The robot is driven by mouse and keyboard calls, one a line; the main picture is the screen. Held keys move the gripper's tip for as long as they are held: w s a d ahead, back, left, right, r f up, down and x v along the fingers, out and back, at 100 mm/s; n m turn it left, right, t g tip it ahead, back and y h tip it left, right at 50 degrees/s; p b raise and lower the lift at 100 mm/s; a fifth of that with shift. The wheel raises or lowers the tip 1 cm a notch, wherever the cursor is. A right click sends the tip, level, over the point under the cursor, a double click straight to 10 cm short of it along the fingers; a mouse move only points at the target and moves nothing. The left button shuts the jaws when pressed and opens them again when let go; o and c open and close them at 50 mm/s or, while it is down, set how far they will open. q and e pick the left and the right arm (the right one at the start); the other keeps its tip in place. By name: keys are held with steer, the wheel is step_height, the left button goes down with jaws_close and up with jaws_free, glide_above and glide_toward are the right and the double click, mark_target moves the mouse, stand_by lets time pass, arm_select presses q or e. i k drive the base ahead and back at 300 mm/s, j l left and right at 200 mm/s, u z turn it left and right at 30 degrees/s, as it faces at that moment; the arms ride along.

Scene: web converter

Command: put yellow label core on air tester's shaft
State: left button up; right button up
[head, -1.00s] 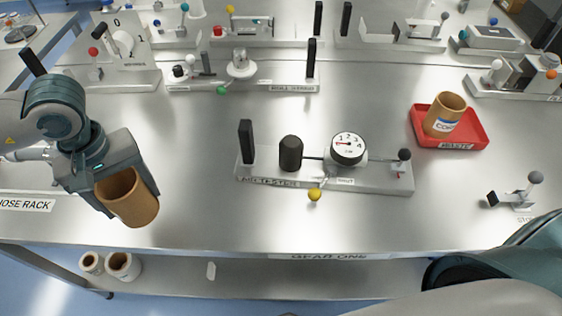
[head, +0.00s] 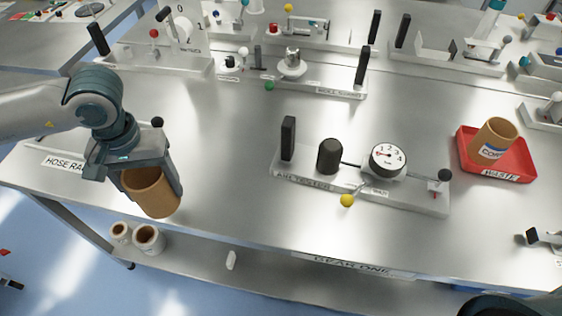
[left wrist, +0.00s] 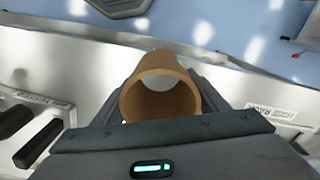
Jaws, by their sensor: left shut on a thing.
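My left gripper (head: 150,185) is shut on a brown tube-shaped core (head: 152,193), held over the left front part of the bench. The core's open end shows in the left wrist view (left wrist: 160,78), between the fingers. No yellow label is visible on it. The air tester (head: 295,178) stands to the right of the gripper, well apart from it. It carries a black upright plate (head: 288,138), a black cylinder (head: 329,156), a round white gauge (head: 388,159) and a yellow ball knob (head: 347,201). I cannot tell which part is its shaft. My right gripper is out of view.
A red waste tray (head: 518,172) at the right holds another brown core (head: 493,140) with a blue-lettered label. Other fixtures line the back of the bench. The bench between the held core and the air tester is clear.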

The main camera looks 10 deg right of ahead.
mark_target(328, 166)
steer(key=k, duration=0.6)
steer(key=z, duration=1.2)
steer(key=i+j, duration=0.1)
steer(key=j, duration=0.5)
